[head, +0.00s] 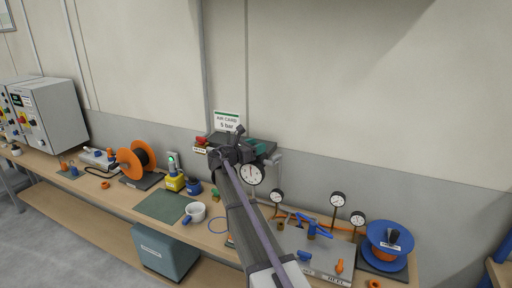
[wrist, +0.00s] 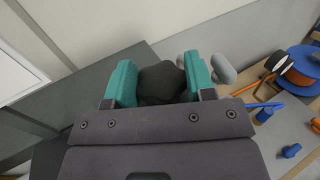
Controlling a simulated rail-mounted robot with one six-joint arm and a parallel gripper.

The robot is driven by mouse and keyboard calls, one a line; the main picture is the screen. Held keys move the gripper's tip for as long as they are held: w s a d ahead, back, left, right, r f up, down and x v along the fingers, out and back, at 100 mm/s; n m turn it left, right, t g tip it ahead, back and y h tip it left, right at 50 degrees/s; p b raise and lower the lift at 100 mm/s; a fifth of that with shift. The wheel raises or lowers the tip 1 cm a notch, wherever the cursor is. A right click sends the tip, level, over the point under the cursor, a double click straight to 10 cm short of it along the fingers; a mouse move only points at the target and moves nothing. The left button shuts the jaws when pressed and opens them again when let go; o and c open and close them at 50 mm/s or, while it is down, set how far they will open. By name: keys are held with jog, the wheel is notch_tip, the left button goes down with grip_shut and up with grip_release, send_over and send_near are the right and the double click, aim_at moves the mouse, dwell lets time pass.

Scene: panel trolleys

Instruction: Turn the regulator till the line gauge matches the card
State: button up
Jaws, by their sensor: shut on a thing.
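In the wrist view my gripper (wrist: 160,85) has its two teal fingers on either side of a dark lobed knob, the regulator (wrist: 161,82), and is shut on it. In the head view my arm covers most of the regulator. The white card (head: 227,121) reads "AIR CARD 5 bar" and stands behind the gripper (head: 246,147). The round white line gauge (head: 249,174) hangs just below the gripper, partly covered by my arm. Its needle looks close to upright, but its figures are too small to read.
Several small gauges (head: 338,199) on stems and a blue reel (head: 388,240) stand to the right. A grey control box (head: 54,115) is at the far left.

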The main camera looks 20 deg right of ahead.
jog(key=m+g, duration=0.2)
jog(key=g, duration=0.1)
jog(key=m+g, duration=0.1)
jog(key=g, duration=0.1)
jog(key=shift+w+h, duration=0.25)
jog(key=shift+h, duration=0.05)
jog(key=shift+s+m+g, duration=0.1)
jog(key=shift+m+g, duration=1.3)
jog(key=shift+g, duration=0.6)
jog(key=o, duration=0.9)
jog(key=v, duration=1)
jog(key=shift+w+a+r, duration=0.2)
jog(key=shift+a+r, duration=0.05)
jog(key=shift+a, duration=0.1)
jog(key=shift+r, duration=0.1)
